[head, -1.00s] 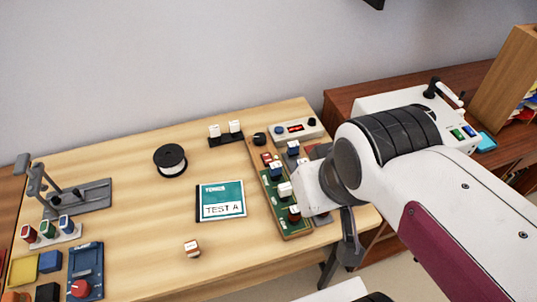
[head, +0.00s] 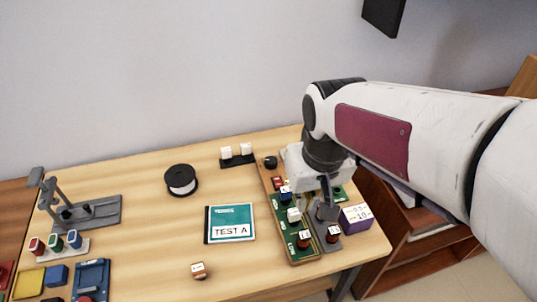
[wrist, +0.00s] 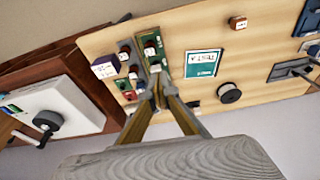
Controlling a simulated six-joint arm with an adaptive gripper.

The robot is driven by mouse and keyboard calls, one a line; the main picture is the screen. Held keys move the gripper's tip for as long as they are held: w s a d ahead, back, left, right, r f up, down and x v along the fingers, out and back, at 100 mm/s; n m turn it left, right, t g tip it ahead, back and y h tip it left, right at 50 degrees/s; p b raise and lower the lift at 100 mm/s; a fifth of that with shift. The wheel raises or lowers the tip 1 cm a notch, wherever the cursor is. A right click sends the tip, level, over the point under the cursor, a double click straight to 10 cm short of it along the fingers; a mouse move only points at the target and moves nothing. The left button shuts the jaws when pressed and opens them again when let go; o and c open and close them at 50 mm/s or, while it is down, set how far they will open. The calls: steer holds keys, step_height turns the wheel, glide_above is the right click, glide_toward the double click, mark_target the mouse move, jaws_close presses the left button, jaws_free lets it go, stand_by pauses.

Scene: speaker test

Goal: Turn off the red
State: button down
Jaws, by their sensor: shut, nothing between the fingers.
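A wooden strip with a green circuit board (head: 293,247) lies at the table's right side. It carries a small red part (head: 277,182), a blue cap (head: 285,196), a white cap (head: 293,214) and a red-brown cap (head: 304,239). A grey strip beside it carries another red-brown cap (head: 333,234). My gripper (head: 328,212) is shut and empty, pointing down over these strips. In the wrist view its fingertips (wrist: 160,90) meet near the strips' far end; contact cannot be told. My arm and gripper hide part of the strips.
A purple-and-white box (head: 357,218) stands right of the strips. A teal book (head: 230,223), black spool (head: 181,180) and small block (head: 199,270) lie left. The table's middle is mostly clear.

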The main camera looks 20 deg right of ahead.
steer(key=w+d+f, duration=0.1)
steer(key=w+f, duration=0.2)
steer(key=w, duration=0.8)
steer(key=w+d+f, duration=0.1)
steer(key=w+f, duration=0.3)
steer(key=w, duration=0.7)
steer(key=shift+d+f, duration=0.2)
steer(key=shift+d, duration=0.1)
steer(key=shift+f, duration=0.1)
glide_above(278, 184)
steer(key=s+x, duration=0.1)
steer(key=x, duration=0.6)
steer(key=s+x, duration=0.1)
steer(key=x, duration=0.3)
steer(key=shift+s+f, duration=0.35)
steer(key=shift+f, duration=0.05)
steer(key=shift+s+f, duration=0.1)
steer(key=shift+f, duration=0.85)
